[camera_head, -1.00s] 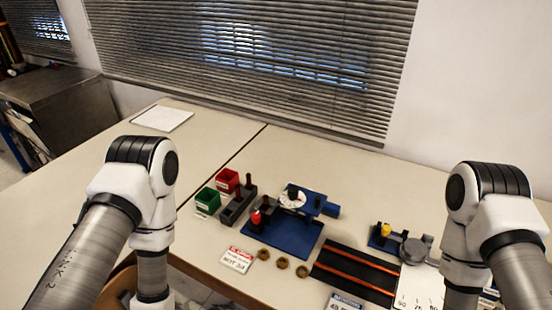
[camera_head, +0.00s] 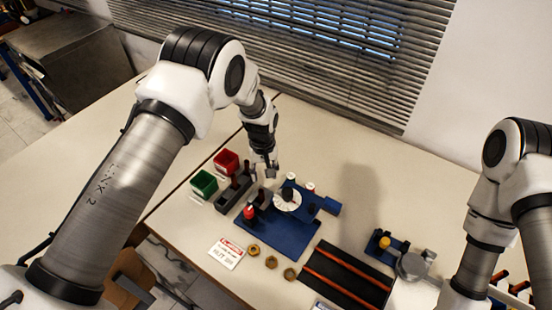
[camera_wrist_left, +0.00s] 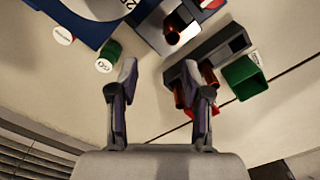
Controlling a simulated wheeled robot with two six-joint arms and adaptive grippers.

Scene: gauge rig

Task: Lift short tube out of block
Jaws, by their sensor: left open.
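The dark grey block (camera_head: 234,199) stands on the table left of the blue rig; the left wrist view shows it too (camera_wrist_left: 225,43). Two dark red tubes stand in it, one nearer (camera_head: 234,183) and one farther (camera_head: 247,169). In the left wrist view, one tube (camera_wrist_left: 208,74) is right of the other (camera_wrist_left: 180,96); I cannot tell which is shorter. My left gripper (camera_head: 270,171) is open and empty, beside the block's far end. In its wrist view the right finger overlaps the tubes, with the gap (camera_wrist_left: 160,80) left of them. My right gripper is out of frame.
A green bin (camera_head: 203,184) and a red bin (camera_head: 226,161) stand left of the block. The blue rig (camera_head: 280,239) is close on the right. A green-sided cylinder (camera_wrist_left: 106,60) lies near the left finger. Brass rings (camera_head: 271,262) sit in front.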

